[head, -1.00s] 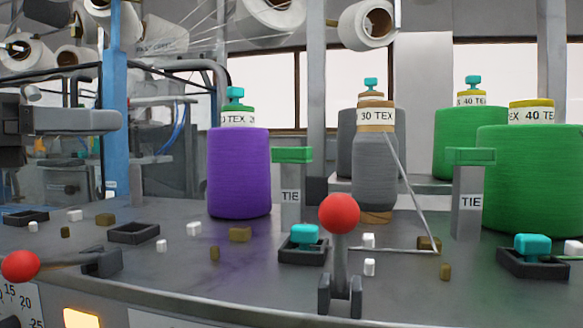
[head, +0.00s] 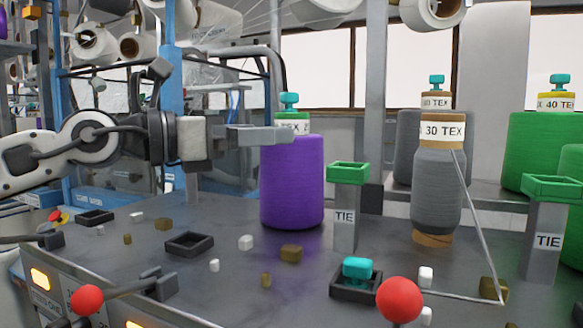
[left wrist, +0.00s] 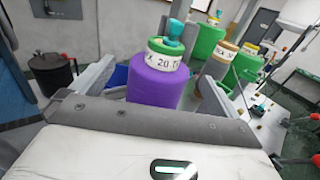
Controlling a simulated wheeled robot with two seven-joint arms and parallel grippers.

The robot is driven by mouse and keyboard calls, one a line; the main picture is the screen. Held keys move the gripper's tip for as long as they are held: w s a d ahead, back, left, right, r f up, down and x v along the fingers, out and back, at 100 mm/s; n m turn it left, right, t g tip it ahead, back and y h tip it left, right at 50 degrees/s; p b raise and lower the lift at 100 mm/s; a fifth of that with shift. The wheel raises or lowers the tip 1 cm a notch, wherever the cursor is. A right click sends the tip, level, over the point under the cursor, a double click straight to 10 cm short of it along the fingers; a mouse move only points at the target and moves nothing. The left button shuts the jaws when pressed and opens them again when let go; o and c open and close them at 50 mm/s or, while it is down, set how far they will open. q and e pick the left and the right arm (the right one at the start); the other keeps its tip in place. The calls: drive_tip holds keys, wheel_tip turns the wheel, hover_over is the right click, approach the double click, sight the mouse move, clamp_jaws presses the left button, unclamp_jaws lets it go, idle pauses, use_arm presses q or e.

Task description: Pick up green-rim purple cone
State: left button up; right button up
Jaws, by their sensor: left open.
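The purple cone (head: 292,185) stands upright on the grey machine top. It has a white label with a green rim (head: 293,117) and a teal knob on top. My left gripper (head: 262,135) reaches in from the left at the height of the cone's label, and its finger covers part of that label. In the left wrist view the purple cone (left wrist: 158,88) shows between the two spread fingers (left wrist: 150,90), with its "20 T" label and teal knob in sight. The jaws are open and hold nothing. I cannot tell whether a finger touches the cone. My right gripper is out of view.
A green-topped TIE post (head: 346,205) stands just right of the cone. A grey 30 TEX cone (head: 437,190) and green cones (head: 540,150) stand farther right. Red-knobbed levers (head: 399,298), black trays (head: 190,244) and small blocks (head: 291,252) lie in front.

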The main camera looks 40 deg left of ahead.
use_arm(q)
drive_tip(key=p+x, duration=0.2)
drive_tip(key=x, duration=0.1)
drive_tip(key=shift+w+d, duration=0.1)
drive_tip(key=shift+d, duration=0.1)
drive_tip(key=shift+w+d+p, duration=0.2)
drive_tip(key=shift+w+p, duration=0.1)
drive_tip(key=shift+w, duration=0.25)
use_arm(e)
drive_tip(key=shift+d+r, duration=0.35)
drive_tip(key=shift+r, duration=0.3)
use_arm(q)
drive_tip(key=shift+c, duration=0.3)
drive_tip(key=c, duration=1.4)
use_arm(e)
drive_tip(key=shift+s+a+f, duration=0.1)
use_arm(q)
drive_tip(key=shift+r+p, duration=1.1)
drive_tip(key=shift+r, duration=7.9)
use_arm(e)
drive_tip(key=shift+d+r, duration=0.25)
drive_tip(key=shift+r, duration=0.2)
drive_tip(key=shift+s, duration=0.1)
